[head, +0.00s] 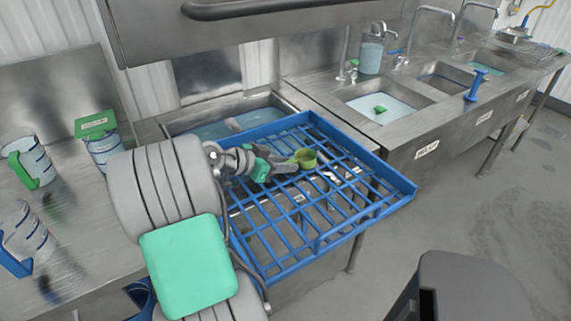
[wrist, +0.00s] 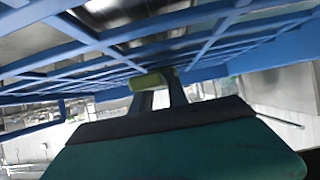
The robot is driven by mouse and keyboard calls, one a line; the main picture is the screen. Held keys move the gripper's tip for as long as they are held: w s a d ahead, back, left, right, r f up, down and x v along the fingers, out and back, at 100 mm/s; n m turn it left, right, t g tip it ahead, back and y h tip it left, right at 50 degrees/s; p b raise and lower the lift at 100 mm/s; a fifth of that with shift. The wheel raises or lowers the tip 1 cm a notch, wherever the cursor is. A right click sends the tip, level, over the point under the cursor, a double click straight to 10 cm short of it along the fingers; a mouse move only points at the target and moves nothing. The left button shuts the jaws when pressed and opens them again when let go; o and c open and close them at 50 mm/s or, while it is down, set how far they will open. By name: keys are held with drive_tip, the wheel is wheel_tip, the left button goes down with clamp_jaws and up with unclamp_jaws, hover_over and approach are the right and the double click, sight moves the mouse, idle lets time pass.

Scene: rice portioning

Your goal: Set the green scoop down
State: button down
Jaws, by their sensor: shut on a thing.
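The green scoop (head: 306,156) is a small yellow-green cup at the tip of my gripper (head: 290,165). My gripper is shut on it, low over the blue rack (head: 398,207). In the wrist view, the scoop (wrist: 150,79) shows as a yellow-green piece at the fingertips (wrist: 163,82), close to the bars of the blue rack (wrist: 190,20). I cannot tell whether the scoop touches the bars. Part of the scoop is hidden by the fingers.
Measuring jugs with green (head: 20,170) and blue (head: 12,262) handles stand on the left counter. A sink counter (head: 400,135) with several basins runs to the back right. A grey bin (head: 470,285) stands at the front right. Much of the rack is bare.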

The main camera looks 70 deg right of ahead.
drive_tip(key=shift+f, duration=0.2)
drive_tip(key=c, duration=1.3)
unclamp_jaws()
drive_tip(key=shift+r, duration=0.3)
drive_tip(key=v, duration=1.2)
